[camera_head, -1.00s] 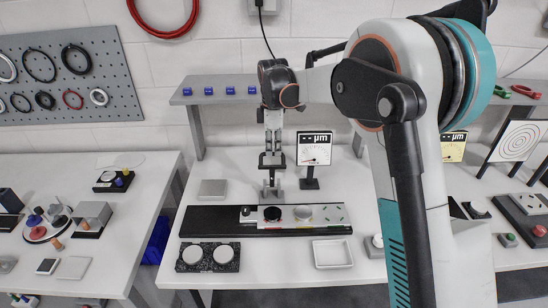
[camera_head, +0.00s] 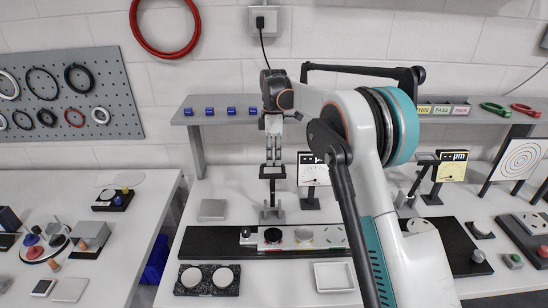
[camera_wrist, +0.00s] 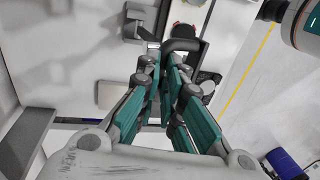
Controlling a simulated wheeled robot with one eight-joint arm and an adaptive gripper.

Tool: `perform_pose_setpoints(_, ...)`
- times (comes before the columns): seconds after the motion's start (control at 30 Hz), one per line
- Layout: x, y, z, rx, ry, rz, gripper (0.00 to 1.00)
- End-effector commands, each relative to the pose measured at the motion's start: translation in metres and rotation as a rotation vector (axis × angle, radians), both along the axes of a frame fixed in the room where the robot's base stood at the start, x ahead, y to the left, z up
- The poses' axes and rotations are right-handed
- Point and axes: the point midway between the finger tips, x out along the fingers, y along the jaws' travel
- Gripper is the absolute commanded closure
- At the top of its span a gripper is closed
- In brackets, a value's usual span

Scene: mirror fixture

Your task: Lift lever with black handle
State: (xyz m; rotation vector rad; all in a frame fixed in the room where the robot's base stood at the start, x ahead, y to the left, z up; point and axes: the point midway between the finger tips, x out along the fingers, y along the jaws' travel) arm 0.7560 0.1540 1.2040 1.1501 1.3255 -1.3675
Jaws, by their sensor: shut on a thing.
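The black handle (camera_wrist: 184,45) of the lever shows in the wrist view as a bent dark bar at my fingertips. My gripper (camera_wrist: 166,68) is shut on it, with its teal fingers partly hiding it. In the head view my gripper (camera_head: 272,165) points straight down above a grey upright bracket (camera_head: 271,212) on the fixture. The dark, thin parts there overlap, so I cannot tell exactly where fingers end and handle begins. A white dial gauge marked µm (camera_head: 313,172) stands just right of it.
A long black base (camera_head: 210,242) carries a strip with round discs. In front are a black speckled plate (camera_head: 207,288) with two white discs and a white tray (camera_head: 334,277). A grey block (camera_head: 212,210) lies left. A shelf (camera_head: 215,118) with several blue pieces runs behind.

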Motion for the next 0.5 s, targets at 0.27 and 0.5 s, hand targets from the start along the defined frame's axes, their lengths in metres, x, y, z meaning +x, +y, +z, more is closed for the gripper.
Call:
perform_pose_setpoints(0.27,0.0045,-0.0045,-0.0171,-0.006,-0.011,-0.001,0.69)
perform_pose_setpoints(0.5,0.0028,-0.0033,-0.0124,-0.005,-0.007,-0.001,0.69)
